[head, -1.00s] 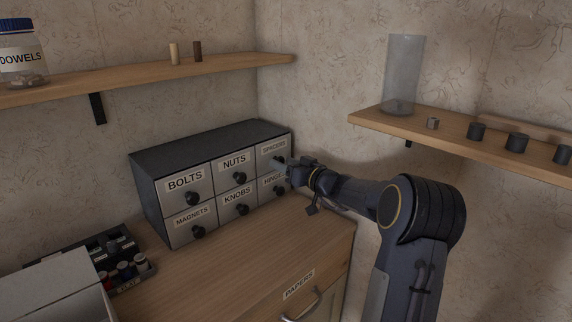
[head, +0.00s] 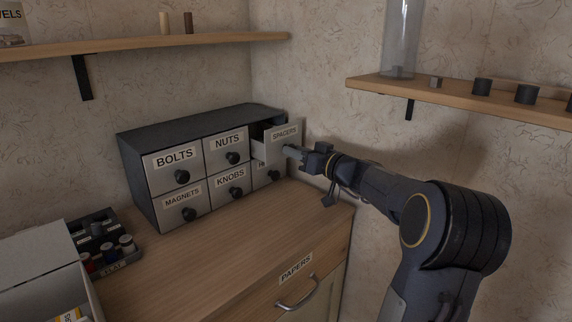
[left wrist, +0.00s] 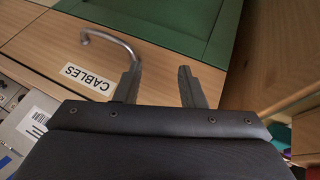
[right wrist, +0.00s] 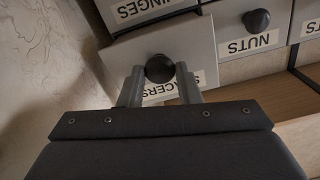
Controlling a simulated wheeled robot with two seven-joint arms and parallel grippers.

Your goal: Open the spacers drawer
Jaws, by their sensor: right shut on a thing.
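The spacers drawer (head: 284,133) is the top right drawer of the dark cabinet (head: 205,125). It stands pulled out from the cabinet front, with its side wall and a dark opening showing. My right gripper (head: 291,152) is at its front. In the right wrist view the drawer front (right wrist: 190,45) shows upside down, and my right gripper (right wrist: 160,82) is shut on its round black knob (right wrist: 160,68). My left gripper (left wrist: 160,85) is open and empty in the left wrist view, in front of a drawer labelled CABLES (left wrist: 87,77).
The nuts drawer (head: 228,152), bolts drawer (head: 175,172) and those below are shut. The wooden counter (head: 235,235) is clear in front. A dark tray of small items (head: 105,245) and an open box (head: 45,265) are at left. A shelf (head: 450,98) is at right.

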